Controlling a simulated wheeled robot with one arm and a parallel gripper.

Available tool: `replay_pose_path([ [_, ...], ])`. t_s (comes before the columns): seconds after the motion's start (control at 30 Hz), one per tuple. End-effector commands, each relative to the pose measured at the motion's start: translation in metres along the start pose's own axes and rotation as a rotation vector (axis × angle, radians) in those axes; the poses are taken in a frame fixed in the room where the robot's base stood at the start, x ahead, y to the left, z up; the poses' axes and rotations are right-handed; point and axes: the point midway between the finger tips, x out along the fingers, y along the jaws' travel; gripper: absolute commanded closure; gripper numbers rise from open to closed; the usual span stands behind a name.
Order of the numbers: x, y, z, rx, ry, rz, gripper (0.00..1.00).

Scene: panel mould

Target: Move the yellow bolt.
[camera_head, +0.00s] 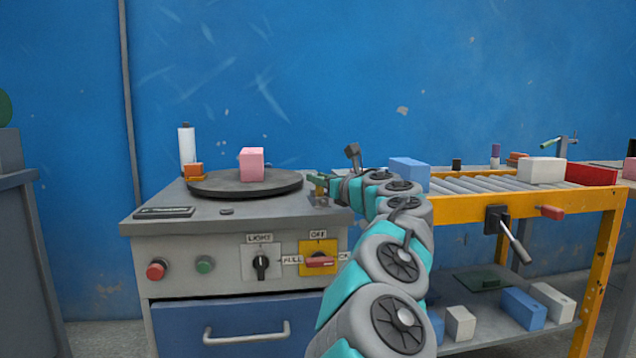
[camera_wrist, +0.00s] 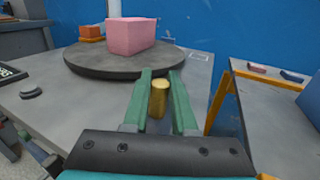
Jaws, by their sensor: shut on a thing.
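The yellow bolt (camera_wrist: 159,98) is a short brass-coloured cylinder, seen upright between the two green fingers of my gripper (camera_wrist: 160,92) in the wrist view. My gripper is shut on it. In the head view my gripper (camera_head: 318,184) is at the right end of the grey cabinet top (camera_head: 230,208), to the right of the dark round turntable. The bolt is small there, partly hidden by the fingers. I cannot tell whether its base touches the cabinet top.
A pink block (camera_head: 252,164) stands on the turntable (camera_head: 215,187), with an orange block (camera_head: 193,170) and white bottle (camera_head: 187,145) behind left. A roller conveyor (camera_head: 480,184) on a yellow frame stands right, holding a blue block (camera_head: 410,172) and white block (camera_head: 541,170).

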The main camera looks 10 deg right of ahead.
Motion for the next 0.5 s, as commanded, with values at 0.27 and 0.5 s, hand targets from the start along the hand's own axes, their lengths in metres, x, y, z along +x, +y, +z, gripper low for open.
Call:
replay_pose_path([
  [0.27, -0.0135, 0.0050, -0.0014, 0.002, 0.001, -0.001, 1.00],
  [0.5, -0.0132, 0.0055, -0.0010, 0.001, 0.000, 0.000, 0.68],
])
